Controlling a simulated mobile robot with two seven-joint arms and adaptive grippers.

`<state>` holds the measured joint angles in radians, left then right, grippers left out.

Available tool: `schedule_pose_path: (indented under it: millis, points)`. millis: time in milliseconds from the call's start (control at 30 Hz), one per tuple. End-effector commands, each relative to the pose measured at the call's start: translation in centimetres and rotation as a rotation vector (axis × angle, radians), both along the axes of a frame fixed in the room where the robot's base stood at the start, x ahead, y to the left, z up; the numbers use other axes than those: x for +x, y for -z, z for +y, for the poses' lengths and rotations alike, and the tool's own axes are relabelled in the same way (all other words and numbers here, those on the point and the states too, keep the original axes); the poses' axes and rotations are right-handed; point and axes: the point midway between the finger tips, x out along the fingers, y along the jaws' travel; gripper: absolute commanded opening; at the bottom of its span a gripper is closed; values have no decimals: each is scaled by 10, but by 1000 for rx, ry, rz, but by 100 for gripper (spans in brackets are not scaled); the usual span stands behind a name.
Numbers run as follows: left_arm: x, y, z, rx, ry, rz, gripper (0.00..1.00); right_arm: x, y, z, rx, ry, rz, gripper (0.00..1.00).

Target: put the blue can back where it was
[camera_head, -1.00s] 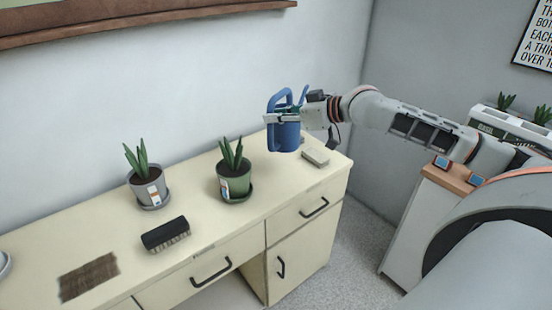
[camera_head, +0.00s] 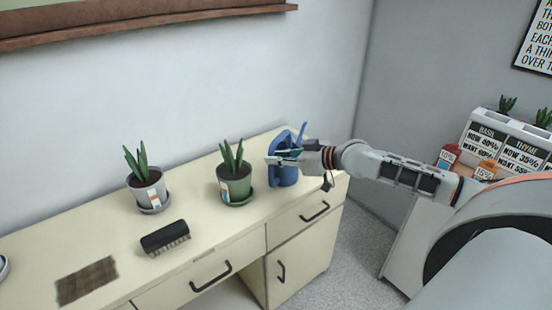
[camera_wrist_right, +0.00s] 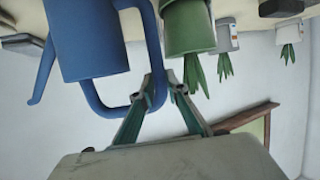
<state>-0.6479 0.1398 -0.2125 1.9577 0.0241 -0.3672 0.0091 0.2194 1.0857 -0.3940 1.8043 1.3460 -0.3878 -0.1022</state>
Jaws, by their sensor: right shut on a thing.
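The blue can (camera_head: 284,174) is a watering can with a handle and a spout. It is upright at the right end of the cream counter (camera_head: 212,235), just right of the green plant pot (camera_head: 237,187). My right gripper (camera_head: 282,158) is shut on its handle. In the right wrist view, which is upside down, the blue can (camera_wrist_right: 85,45) hangs from the top left, with its handle between the fingers (camera_wrist_right: 161,88). Its base is on or just above the counter; I cannot tell which. My left gripper is out of view.
A grey plant pot (camera_head: 151,192), a black brush (camera_head: 165,237) and a brown mat (camera_head: 87,281) lie further left on the counter. A grey block (camera_wrist_right: 22,43) shows near the can in the wrist view. A white planter box (camera_head: 508,142) stands at right.

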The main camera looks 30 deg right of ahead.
Motion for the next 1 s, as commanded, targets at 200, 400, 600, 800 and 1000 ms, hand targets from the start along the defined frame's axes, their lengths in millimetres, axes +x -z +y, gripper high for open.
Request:
schedule_pose_path:
  millis: [200, 400, 600, 800, 1000]
  points:
    - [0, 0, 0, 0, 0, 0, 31, 1, -4, 0, -1, 1, -7, 0]
    - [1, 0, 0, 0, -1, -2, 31, 0, 2, 0, 0, 0, 0, 30]
    - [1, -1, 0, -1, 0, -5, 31, 0, 1, 0, 0, 0, -1, 31]
    - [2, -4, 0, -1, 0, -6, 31, 0, -1, 0, 0, 0, -1, 31]
    - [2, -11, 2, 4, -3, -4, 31, -1, -7, 2, 1, -1, 1, 31]
